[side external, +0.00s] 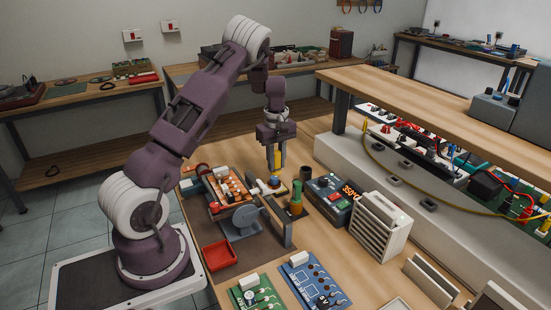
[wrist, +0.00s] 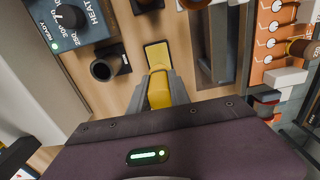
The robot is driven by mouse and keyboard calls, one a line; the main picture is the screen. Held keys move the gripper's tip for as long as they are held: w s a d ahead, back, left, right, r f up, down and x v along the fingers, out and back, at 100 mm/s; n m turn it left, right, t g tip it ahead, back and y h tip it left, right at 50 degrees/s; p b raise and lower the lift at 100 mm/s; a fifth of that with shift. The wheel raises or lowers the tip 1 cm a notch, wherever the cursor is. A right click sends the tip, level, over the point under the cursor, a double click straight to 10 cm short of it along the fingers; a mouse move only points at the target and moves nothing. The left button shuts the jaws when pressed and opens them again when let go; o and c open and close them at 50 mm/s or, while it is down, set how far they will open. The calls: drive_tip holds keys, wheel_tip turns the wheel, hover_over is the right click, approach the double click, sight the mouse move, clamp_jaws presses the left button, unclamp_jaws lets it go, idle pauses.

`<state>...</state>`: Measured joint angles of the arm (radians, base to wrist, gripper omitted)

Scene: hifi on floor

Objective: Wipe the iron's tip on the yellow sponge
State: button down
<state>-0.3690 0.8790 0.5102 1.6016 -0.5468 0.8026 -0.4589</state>
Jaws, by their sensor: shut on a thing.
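My gripper (side external: 276,165) is shut on the yellow handle of the iron (wrist: 160,90), which points down between the fingers. The handle also shows as a yellow strip in the side view (side external: 277,157). The yellow sponge (wrist: 155,54) is a small square with a dark edge, just beyond the handle in the wrist view. In the side view, a small yellow and blue patch (side external: 274,181) shows under the fingertips. The iron's tip cannot be made out, so I cannot tell whether it touches the sponge.
A dark round holder (wrist: 105,68) stands beside the sponge. The blue heat station (side external: 329,197) with a red display is to the right. An orange board (side external: 228,187) and a green-topped post (side external: 296,198) stand close by. A red tray (side external: 219,255) lies in front.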

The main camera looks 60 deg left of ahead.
drive_tip(key=shift+d, duration=1.55)
drive_tip(key=shift+a, duration=1.8)
drive_tip(key=shift+d, duration=1.85)
wheel_tip(320, 180, up, 8)
drive_tip(key=shift+a, duration=0.15)
